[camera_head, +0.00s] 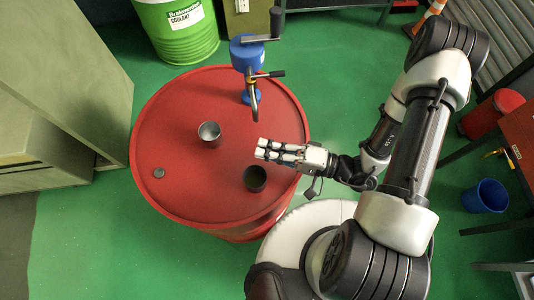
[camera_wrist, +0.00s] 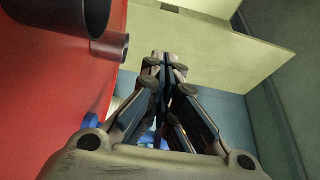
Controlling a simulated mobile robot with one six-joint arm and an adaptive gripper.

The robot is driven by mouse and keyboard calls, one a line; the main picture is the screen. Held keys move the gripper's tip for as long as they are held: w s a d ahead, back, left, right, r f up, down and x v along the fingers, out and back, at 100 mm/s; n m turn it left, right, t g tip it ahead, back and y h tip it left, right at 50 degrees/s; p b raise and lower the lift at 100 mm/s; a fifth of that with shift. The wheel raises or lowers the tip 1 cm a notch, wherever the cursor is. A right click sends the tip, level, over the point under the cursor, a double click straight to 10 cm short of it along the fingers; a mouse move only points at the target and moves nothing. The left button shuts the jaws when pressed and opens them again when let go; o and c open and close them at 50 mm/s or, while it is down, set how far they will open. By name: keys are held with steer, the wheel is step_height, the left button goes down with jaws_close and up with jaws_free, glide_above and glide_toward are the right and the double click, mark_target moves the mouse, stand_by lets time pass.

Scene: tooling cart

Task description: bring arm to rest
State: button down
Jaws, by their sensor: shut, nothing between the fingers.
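My gripper (camera_head: 262,149) is at the end of my arm, over the right part of the red drum top in the head view. Its fingers point left and are shut with nothing between them. In the wrist view the fingers (camera_wrist: 165,62) meet at the tips. A dark cup (camera_head: 255,178) stands on the drum just below the gripper in the picture. A grey metal cup (camera_head: 209,133) stands farther left. The gripper appears apart from both cups.
The red drum (camera_head: 170,200) also carries a blue hand pump (camera_head: 246,55) with a crank and spout at its back edge. A green coolant drum (camera_head: 190,45) stands behind. A cabinet (camera_head: 60,100) is at left. A blue bucket (camera_head: 485,196) and red bench (camera_head: 520,130) are at right.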

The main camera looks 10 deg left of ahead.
steer(key=shift+r, duration=0.75)
steer(key=s+d+r+n+g+h, duration=0.4)
steer(key=s+r+n+g+h, duration=0.3)
steer(key=r, duration=0.3)
steer(key=w+d+r+m+t+h+b, duration=0.1)
steer(key=d+r+m+t+h, duration=0.4)
steer(key=d, duration=0.8)
step_height(320, 180, up, 6)
steer(key=w+t+h, duration=0.1)
steer(key=t+h, duration=0.2)
steer(key=h, duration=0.2)
steer(key=shift+d+t+h+b, duration=0.3)
steer(key=shift+t+h+b, duration=0.1)
steer(key=shift+f, duration=0.1)
